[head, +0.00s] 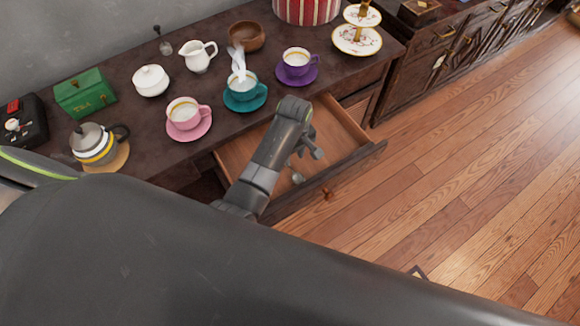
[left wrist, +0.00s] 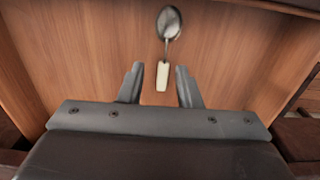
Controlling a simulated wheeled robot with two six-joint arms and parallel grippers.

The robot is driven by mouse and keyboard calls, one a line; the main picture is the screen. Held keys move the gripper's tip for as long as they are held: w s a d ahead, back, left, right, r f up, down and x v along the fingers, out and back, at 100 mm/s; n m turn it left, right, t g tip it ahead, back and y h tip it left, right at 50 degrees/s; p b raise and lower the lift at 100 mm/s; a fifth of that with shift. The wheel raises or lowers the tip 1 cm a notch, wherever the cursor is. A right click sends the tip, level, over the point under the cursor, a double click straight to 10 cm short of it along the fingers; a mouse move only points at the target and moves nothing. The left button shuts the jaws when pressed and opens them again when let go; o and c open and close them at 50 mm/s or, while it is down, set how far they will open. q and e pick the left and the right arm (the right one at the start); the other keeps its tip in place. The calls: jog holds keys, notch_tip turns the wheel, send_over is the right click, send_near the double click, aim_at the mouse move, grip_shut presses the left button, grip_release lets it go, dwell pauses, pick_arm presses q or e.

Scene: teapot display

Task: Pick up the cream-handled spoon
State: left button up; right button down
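The cream-handled spoon (left wrist: 169,24) lies on the wooden floor of an open drawer. In the left wrist view its metal bowl is at the top and its cream handle points down between my fingertips. My left gripper (left wrist: 159,69) is open, with one finger on each side of the handle end and a gap on both sides. I cannot tell how far above the drawer floor the fingers are. In the head view my left gripper (head: 307,148) is over the drawer (head: 343,128); a small grey oval beside it may be the spoon's bowl. My right gripper is out of view.
The dark sideboard top (head: 215,85) above the drawer holds a pink cup (head: 184,112), a teal cup (head: 241,88) with a white swirl above it, a purple cup (head: 297,63), a teapot (head: 93,145) and a green tea box (head: 85,93). Open floor lies right.

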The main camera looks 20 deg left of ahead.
aim_at(293, 170)
pick_arm(q)
jog(key=f, duration=0.2)
jog(key=s+f, duration=0.1)
jog(key=f, duration=0.1)
jog(key=shift+s+d+f, duration=0.1)
jog(key=shift+f, duration=0.8)
jog(key=shift+c, duration=0.4)
grip_shut()
